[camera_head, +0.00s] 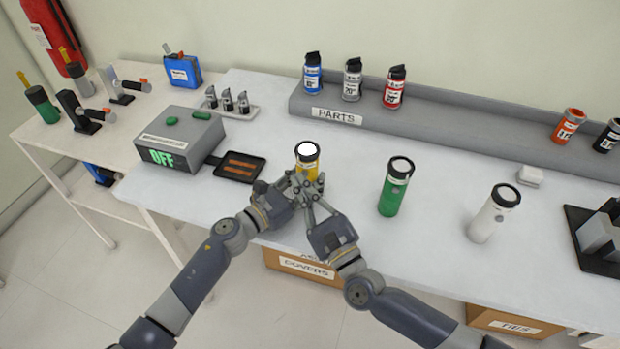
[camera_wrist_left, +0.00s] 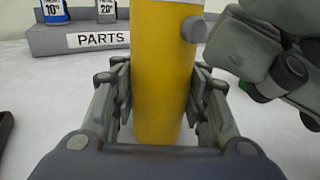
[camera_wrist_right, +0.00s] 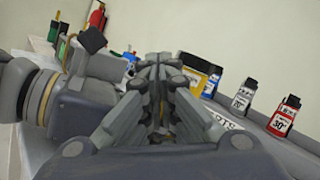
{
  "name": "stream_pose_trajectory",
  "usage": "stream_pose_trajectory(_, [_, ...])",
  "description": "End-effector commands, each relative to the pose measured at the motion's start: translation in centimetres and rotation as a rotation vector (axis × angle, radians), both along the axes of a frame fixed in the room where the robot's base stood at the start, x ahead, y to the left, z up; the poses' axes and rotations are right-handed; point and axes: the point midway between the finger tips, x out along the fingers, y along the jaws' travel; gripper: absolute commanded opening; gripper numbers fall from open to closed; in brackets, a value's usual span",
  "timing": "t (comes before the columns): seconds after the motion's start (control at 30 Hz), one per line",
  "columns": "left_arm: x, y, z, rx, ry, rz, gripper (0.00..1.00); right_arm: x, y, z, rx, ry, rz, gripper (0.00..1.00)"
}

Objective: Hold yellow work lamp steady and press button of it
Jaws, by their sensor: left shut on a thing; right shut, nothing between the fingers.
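The yellow work lamp (camera_head: 309,168) stands upright on the white table, its top disc bright white. My left gripper (camera_head: 294,186) is shut around its body. In the left wrist view the yellow body (camera_wrist_left: 160,80) sits between the left fingers (camera_wrist_left: 160,110), with a round grey button (camera_wrist_left: 194,29) on its upper right side. My right gripper (camera_head: 308,192) is shut and empty, close to the lamp's button side. Its fingers (camera_wrist_left: 240,45) show just right of the button; whether they touch it I cannot tell. In the right wrist view the closed fingers (camera_wrist_right: 155,80) mostly hide the lamp.
A green lamp (camera_head: 396,188) and a white lamp (camera_head: 493,215) stand to the right. A grey box reading OFF (camera_head: 180,140) and a black tray (camera_head: 240,166) are to the left. A grey PARTS shelf (camera_head: 430,125) with several small canisters runs along the back.

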Motion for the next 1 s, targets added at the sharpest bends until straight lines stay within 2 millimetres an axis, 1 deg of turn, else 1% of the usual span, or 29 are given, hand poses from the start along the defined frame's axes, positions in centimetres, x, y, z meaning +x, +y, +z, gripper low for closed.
stream_pose_trajectory(0.27, [-0.01,0.06,-0.12,0.001,0.001,0.001,0.05,0.03,0.00,-0.01,0.000,0.000,0.000,0.00])
stream_pose_trajectory(0.57, [-0.01,0.05,-0.11,0.001,0.001,0.001,0.05,0.86,-0.16,0.00,0.000,0.001,0.000,0.00])
stream_pose_trajectory(1.0, [-0.01,0.04,-0.10,0.001,0.001,0.000,0.05,1.00,-0.22,0.02,-0.001,0.000,0.000,0.00])
